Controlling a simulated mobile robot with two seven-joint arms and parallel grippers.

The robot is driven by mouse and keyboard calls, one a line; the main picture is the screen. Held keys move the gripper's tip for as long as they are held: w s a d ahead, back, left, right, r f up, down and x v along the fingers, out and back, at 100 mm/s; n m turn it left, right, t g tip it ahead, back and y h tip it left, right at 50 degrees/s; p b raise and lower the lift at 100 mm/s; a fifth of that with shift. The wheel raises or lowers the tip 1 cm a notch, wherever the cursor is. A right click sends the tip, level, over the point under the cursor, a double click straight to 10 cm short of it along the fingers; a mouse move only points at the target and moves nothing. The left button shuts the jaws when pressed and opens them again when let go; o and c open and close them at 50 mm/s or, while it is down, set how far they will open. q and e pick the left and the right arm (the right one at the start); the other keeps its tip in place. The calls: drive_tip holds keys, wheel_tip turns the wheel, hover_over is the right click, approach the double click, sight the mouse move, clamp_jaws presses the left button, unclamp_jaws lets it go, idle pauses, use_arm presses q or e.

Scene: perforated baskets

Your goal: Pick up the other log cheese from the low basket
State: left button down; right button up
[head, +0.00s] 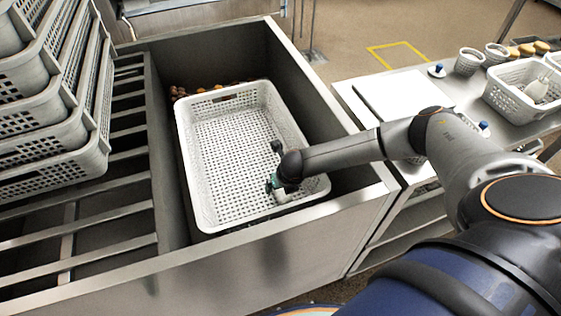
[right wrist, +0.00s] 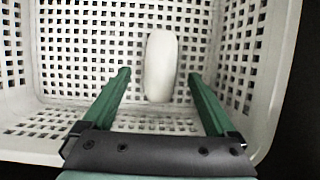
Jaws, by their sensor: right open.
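The low white perforated basket (head: 190,160) sits inside a steel bin. In the right wrist view, one white log cheese (right wrist: 161,50) lies on the basket floor, its long side running away from me. My right gripper (right wrist: 160,78) is open, its green fingers on either side of the cheese's near end, with gaps at both sides. I cannot tell its height above the cheese. In the head view, my right gripper (head: 272,185) is over the near right part of the basket; a small white shape below it may be the cheese, partly hidden. My left gripper is not in view.
The steel bin's wall (head: 345,205) rises close around the basket. Stacked white baskets (head: 50,110) stand on a slatted rack at left. A counter at right holds a white board (head: 395,95), small cups and another basket (head: 520,90). Most of the low basket's floor is bare.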

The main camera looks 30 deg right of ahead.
drive_tip(key=b+x, duration=0.1)
drive_tip(key=x, duration=0.3)
drive_tip(key=shift+w+d+f, duration=0.15)
drive_tip(key=shift+w+f, duration=0.05)
drive_tip(key=shift+f, duration=0.1)
drive_tip(key=shift+r, duration=0.1)
clamp_jaws()
idle(0.4)
